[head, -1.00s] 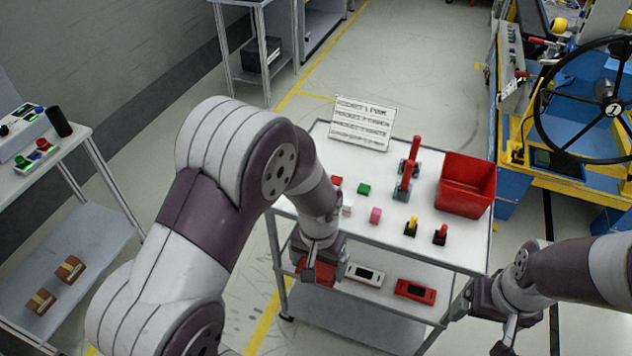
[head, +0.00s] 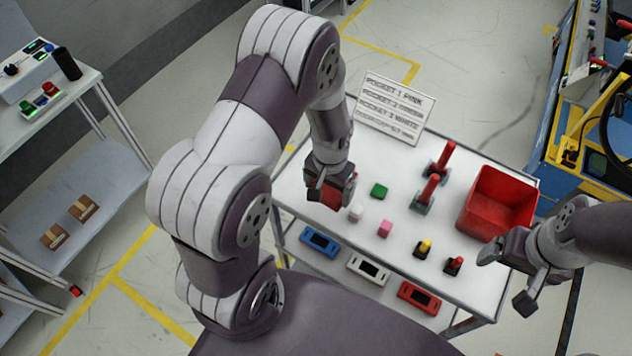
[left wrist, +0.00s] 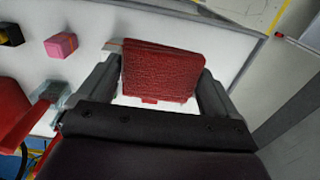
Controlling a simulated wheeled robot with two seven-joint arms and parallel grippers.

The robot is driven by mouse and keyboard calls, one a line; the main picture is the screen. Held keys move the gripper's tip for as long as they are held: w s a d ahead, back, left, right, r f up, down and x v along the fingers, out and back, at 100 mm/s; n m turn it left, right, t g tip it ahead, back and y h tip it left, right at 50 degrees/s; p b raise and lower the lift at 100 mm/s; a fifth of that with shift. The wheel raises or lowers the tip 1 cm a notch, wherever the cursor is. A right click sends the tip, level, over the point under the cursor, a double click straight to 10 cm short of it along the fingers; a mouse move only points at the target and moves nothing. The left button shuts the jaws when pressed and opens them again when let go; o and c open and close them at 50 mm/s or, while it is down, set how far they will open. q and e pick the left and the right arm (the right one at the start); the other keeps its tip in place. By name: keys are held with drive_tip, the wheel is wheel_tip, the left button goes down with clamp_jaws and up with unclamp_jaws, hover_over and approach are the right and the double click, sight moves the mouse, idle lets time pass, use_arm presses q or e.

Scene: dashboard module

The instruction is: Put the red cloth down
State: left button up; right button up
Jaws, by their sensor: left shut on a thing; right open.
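My left gripper (head: 331,188) is over the left part of the white table top (head: 310,233), with its fingers pointing down. It is shut on the red cloth (head: 337,197), which is partly hidden by the fingers. In the left wrist view the cloth (left wrist: 162,72) is a folded, textured red square between the two fingers. I cannot tell whether it touches the table. A small red bit shows at its lower edge. My right gripper (head: 508,277) is open and empty at the table's right front corner, near the red bin.
On the table are a green block (head: 379,191), white block (head: 356,213), pink block (head: 385,228), red-handled levers (head: 430,190), yellow and red switches (head: 424,249), a red bin (head: 492,200) and a sign (head: 393,108). Blue, white and red devices (head: 367,269) lie on the shelf below.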

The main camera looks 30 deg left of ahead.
use_arm(q)
drive_tip(key=a+f, duration=0.1)
drive_tip(key=w+a+f, duration=0.1)
drive_tip(key=a, duration=0.1)
drive_tip(key=w+a+f, duration=0.1)
drive_tip(key=a, duration=0.1)
drive_tip(key=shift+w+f+p, duration=0.2)
drive_tip(key=shift+p, duration=0.2)
drive_tip(key=f, duration=0.1)
drive_tip(key=f+p, duration=0.1)
drive_tip(key=f, duration=0.1)
drive_tip(key=shift+s+d+f, duration=0.1)
drive_tip(key=shift+s+f, duration=0.1)
drive_tip(key=shift+f, duration=0.25)
drive_tip(key=shift+w+f, duration=0.15)
drive_tip(key=shift+f, duration=0.1)
drive_tip(key=o, duration=0.7)
drive_tip(key=shift+r, duration=0.1)
use_arm(e)
drive_tip(key=shift+w+r, duration=0.2)
drive_tip(key=shift+r, duration=0.3)
drive_tip(key=shift+w+r, duration=0.2)
drive_tip(key=shift+r, duration=0.25)
